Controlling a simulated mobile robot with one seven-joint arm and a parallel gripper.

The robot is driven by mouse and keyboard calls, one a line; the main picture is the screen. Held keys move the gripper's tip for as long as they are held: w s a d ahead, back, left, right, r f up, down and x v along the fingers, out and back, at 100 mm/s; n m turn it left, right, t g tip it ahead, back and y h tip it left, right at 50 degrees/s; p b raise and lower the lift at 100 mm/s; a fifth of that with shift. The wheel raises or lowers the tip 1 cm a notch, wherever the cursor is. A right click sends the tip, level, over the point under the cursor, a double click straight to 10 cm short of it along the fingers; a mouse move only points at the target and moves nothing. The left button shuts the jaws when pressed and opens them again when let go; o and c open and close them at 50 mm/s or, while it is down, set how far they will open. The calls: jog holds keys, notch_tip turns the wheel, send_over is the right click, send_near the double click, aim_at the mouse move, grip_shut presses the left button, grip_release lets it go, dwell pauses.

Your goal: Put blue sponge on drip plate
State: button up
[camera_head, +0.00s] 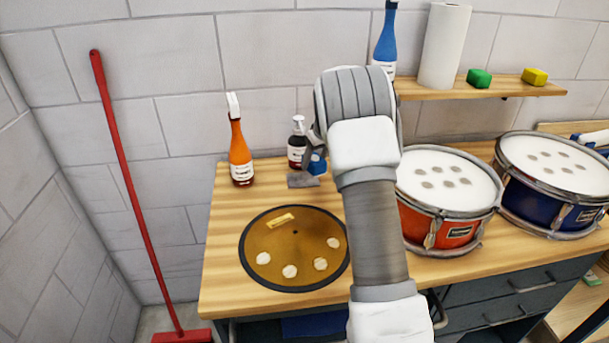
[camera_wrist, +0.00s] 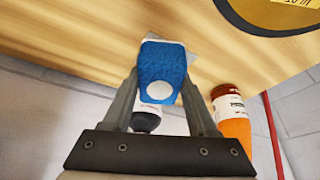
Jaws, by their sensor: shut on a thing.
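The blue sponge (camera_head: 317,164) is between the fingers of my gripper (camera_head: 315,154), near the back of the bench. In the wrist view my gripper (camera_wrist: 162,85) is shut on the sponge (camera_wrist: 162,65), which has a round white spot. A small flat grey plate (camera_head: 301,181), which looks like the drip plate, lies on the wood just below and left of the sponge in the head view. A grey corner of it (camera_wrist: 191,56) shows behind the sponge in the wrist view. I cannot tell whether the sponge touches the plate.
A dark pump bottle (camera_head: 297,148) stands close behind the sponge, and an orange bottle (camera_head: 240,158) to the left. A gold disc (camera_head: 295,235) lies in front. A red drum (camera_head: 445,195) and a blue drum (camera_head: 550,185) stand right. A shelf (camera_head: 430,91) hangs above.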

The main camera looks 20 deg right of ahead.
aim_at(304, 185)
jog(key=shift+w+a+f, duration=0.95)
jog(key=shift+a, duration=0.25)
jog(key=shift+f, duration=2)
jog(key=shift+f, duration=0.1)
jog(key=o, duration=1.3)
